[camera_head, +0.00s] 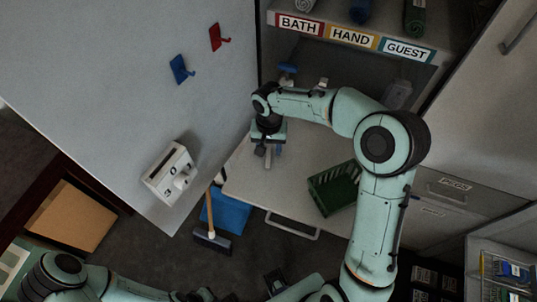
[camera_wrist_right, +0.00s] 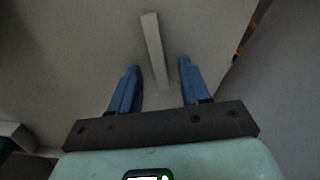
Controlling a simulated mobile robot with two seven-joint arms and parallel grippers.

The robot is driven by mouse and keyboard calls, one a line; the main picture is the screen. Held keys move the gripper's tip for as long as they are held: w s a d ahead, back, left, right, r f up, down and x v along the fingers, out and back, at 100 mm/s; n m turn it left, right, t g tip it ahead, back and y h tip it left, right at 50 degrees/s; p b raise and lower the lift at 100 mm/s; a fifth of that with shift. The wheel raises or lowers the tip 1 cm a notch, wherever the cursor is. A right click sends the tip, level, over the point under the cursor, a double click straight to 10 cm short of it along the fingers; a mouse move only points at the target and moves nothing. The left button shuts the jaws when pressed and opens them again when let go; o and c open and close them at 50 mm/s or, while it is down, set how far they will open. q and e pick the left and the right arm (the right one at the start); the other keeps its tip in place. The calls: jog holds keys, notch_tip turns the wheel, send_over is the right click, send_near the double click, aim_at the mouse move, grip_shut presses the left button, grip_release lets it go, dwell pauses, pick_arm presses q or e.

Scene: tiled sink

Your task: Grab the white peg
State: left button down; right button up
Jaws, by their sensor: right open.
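The white peg (camera_wrist_right: 154,50) shows in the right wrist view as a slim pale bar. It stands out against a grey surface, its lower end between the tips of my right gripper's blue fingers (camera_wrist_right: 160,72). The fingers are open, with a gap on both sides of the peg. In the head view my right gripper (camera_head: 269,150) points down over the grey drawer or shelf surface, and the peg (camera_head: 268,159) is a small pale piece between its fingers. My left arm crosses the bottom of the head view; its gripper is not clearly visible.
A green basket (camera_head: 333,187) stands right of my right gripper. Red (camera_head: 216,37) and blue (camera_head: 180,69) hooks and a white dial box (camera_head: 170,174) are on the pale panel at left. A brush (camera_head: 212,240) and blue dustpan (camera_head: 229,211) are lower down. Labelled shelf (camera_head: 352,38) above.

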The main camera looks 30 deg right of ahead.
grip_shut()
jog(key=shift+r, duration=0.15)
